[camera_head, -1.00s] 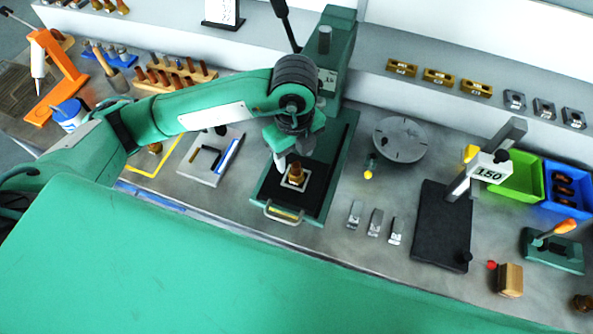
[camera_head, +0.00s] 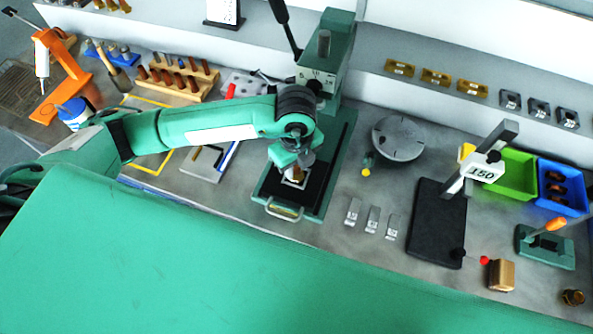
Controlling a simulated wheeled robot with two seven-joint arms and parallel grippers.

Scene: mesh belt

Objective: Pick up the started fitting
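The started fitting (camera_head: 297,174) is a small brown, brass-coloured piece on a pale square seat (camera_head: 293,183) in the bed of the green press (camera_head: 314,205). Only a little of it shows. My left gripper (camera_head: 292,168) comes in from the left and points down right at the fitting, hiding most of it. Its fingers are too small and covered to tell whether they are open or shut on the fitting. My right gripper is not in view.
The press column (camera_head: 328,60) stands close behind my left arm. A round grey plate (camera_head: 398,138), several metal blocks (camera_head: 372,220) and a black stand base (camera_head: 437,225) lie to the right. A wooden rack (camera_head: 180,92) stands behind my forearm.

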